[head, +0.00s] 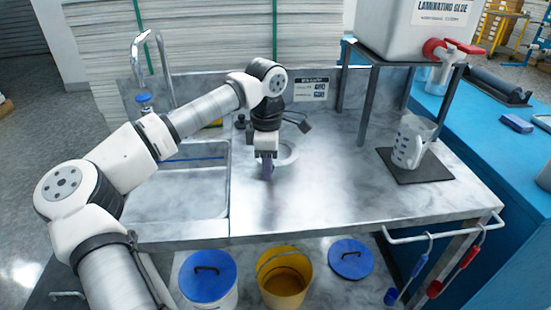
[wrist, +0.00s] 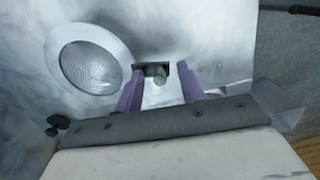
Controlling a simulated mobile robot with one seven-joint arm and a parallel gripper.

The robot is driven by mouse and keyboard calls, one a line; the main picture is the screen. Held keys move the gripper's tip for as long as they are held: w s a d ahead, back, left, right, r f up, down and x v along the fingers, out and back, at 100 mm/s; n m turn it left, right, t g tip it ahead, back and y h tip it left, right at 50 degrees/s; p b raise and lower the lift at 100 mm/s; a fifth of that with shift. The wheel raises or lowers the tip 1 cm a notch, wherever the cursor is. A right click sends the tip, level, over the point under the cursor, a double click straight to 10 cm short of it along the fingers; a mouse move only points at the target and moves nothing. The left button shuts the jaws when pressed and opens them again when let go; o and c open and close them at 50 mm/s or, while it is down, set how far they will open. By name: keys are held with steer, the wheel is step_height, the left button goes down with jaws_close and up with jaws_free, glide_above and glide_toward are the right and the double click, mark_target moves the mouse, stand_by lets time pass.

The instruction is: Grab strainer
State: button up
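The strainer, a round mesh disc with a pale rim, lies on the grey marbled worktop (head: 340,190). In the head view its pale ring (head: 288,153) shows partly behind my gripper (head: 268,172). In the wrist view the strainer (wrist: 90,62) is at upper left, beside the fingers. My gripper (wrist: 160,85) points down, with its two purple fingers apart. A short dark-grey stub shows between the fingertips in the wrist view; I cannot tell whether it belongs to the strainer. The fingers do not visibly press on anything.
A sink (head: 180,195) with a tap is left of the gripper. A measuring jug (head: 410,142) stands on a dark mat at right, near a metal stand (head: 365,100) holding a glue tank (head: 400,30). Buckets (head: 285,280) are below. The worktop's front is clear.

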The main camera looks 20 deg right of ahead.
jaws_close()
steer(key=shift+r, duration=0.15)
step_height(320, 180, up, 28)
steer(key=p, duration=0.4)
